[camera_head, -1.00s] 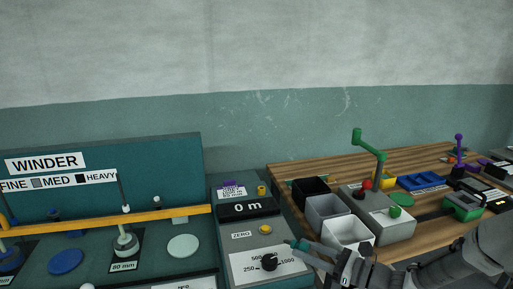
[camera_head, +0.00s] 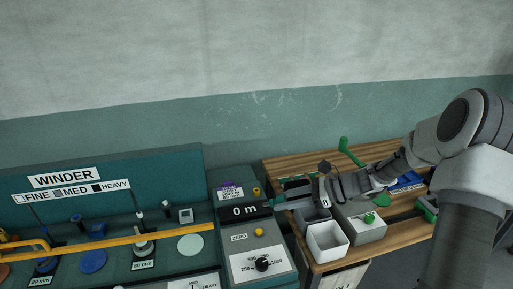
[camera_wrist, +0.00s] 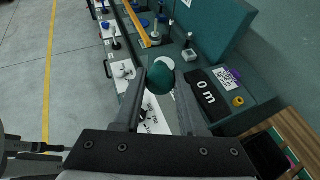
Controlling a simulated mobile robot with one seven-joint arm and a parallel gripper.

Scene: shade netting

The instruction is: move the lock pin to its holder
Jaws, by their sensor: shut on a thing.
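My gripper (camera_wrist: 158,95) is shut on a dark teal, round-ended piece (camera_wrist: 163,76), which I take to be the lock pin. It sits between the two fingertips in the wrist view, its rounded end towards the camera; the rest of it is hidden. In the head view my gripper (camera_head: 288,196) reaches in from the right, above the bins and beside the "0 m" display (camera_head: 245,210). The pin cannot be made out clearly there. I cannot tell which part is its holder.
The teal winder bench (camera_head: 120,165) with a yellow bar (camera_head: 110,242) and several spindles stands left. A dial panel (camera_head: 262,265) is below the display.

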